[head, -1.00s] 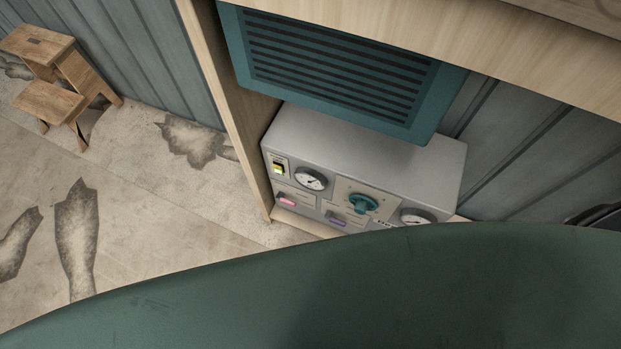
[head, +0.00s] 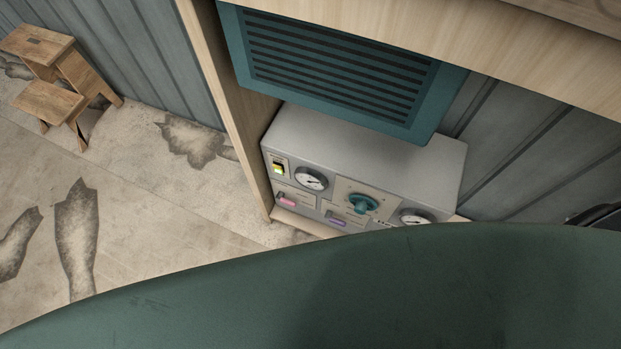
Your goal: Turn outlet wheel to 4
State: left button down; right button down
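A grey control box (head: 380,150) stands on a wooden shelf under a teal vent. On its front is a teal wheel or knob (head: 359,204) on a pale plate; its markings are too small to read, and I cannot tell if it is the outlet wheel. A round gauge (head: 311,179) is to its left and another gauge (head: 416,217) to its right, the latter partly hidden. A yellow switch (head: 278,168), a pink part (head: 286,202) and a purple part (head: 337,222) also show. Neither of my grippers is in view.
A large dark green curved surface (head: 330,290) fills the bottom and hides the box's lower right. The teal vent (head: 340,70) overhangs the box. A wooden post (head: 222,100) stands at its left. A wooden step stool (head: 55,80) is far left, with open floor before it.

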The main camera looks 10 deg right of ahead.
aim_at(362, 203)
jog(key=k+l+z, duration=0.1)
jog(key=z, duration=0.25)
jog(key=k+l+z, duration=0.1)
jog(key=l+z, duration=0.25)
jog(key=j, duration=0.1)
